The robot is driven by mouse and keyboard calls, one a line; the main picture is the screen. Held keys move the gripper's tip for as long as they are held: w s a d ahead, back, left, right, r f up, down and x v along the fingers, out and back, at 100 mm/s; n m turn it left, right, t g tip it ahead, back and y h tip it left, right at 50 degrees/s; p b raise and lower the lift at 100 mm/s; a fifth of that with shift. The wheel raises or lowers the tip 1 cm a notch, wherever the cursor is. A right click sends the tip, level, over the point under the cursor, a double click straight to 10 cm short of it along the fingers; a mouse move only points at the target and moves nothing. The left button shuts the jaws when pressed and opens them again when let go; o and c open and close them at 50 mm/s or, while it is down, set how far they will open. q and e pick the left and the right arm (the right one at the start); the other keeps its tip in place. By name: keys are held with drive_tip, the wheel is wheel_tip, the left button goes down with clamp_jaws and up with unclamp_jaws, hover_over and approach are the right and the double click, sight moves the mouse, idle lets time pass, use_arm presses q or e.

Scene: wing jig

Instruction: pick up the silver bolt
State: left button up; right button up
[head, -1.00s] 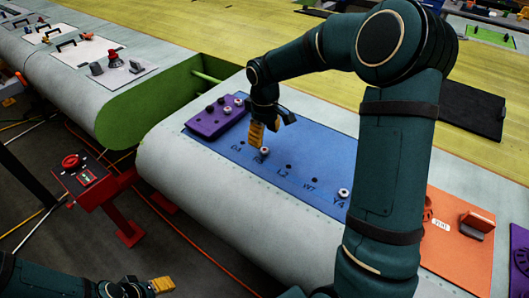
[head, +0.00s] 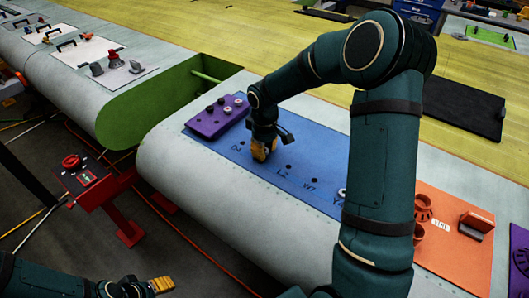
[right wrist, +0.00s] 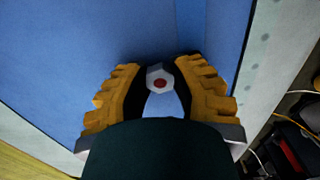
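The silver bolt (right wrist: 160,78) has a hexagonal head with a red centre. In the right wrist view it sits between the two yellow fingers of my right gripper (right wrist: 161,82). The dark inner sides of the fingers are close to the bolt on both sides; I cannot tell whether they touch it. In the head view my right gripper (head: 264,152) is down at the blue panel (head: 232,138), and its fingers hide the bolt. My left gripper (head: 158,287) is at the bottom left, away from the panel, with one yellow finger clearly showing.
A purple block (head: 213,122) with several bolts or knobs lies left of my right gripper. Another bolt (head: 342,193) is partly hidden by my right arm. An orange panel (head: 452,252) with fittings is at the right. A red control stand (head: 88,178) is at the left.

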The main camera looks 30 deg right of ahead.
clamp_jaws()
drive_tip(key=shift+r, duration=0.3)
wheel_tip(320, 180, up, 10)
drive_tip(key=shift+f, duration=0.25)
idle(0.4)
